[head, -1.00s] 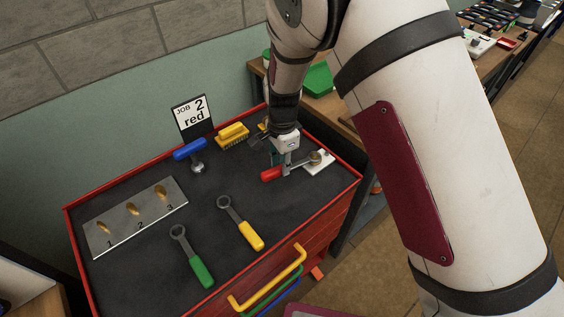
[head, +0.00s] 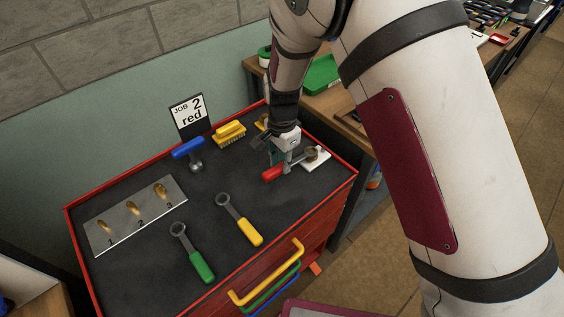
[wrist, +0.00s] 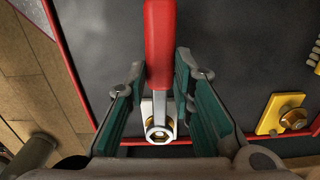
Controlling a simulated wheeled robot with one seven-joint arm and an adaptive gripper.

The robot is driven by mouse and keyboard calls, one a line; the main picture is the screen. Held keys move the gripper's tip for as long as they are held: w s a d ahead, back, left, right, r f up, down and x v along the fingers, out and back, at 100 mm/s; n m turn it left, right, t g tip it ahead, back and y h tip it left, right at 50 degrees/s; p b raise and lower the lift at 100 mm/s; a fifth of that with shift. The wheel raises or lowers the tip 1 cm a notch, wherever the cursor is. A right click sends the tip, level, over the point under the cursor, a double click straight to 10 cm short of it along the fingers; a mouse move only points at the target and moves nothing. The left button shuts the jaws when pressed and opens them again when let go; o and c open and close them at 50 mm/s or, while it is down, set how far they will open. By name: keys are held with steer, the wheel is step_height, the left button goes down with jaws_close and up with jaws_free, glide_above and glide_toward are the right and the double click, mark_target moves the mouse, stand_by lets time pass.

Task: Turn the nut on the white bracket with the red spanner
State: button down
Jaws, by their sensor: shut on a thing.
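The red spanner has a red handle (head: 272,174) and a metal shaft (wrist: 159,103). My gripper (head: 287,153) is shut on it, and in the wrist view the teal finger pads stand either side of the shaft. The spanner's ring end (wrist: 157,130) appears around the brass-coloured nut (wrist: 159,136) on the white bracket (head: 317,160). The bracket sits near the right edge of the chest top. In the head view my gripper hides part of the shaft.
A sign (head: 189,115) reads "JOB 2 red". A yellow bracket (wrist: 270,117) is beside the white one.

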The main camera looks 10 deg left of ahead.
steer(key=shift+r+p, duration=0.9)
steer(key=shift+r, duration=1.7)
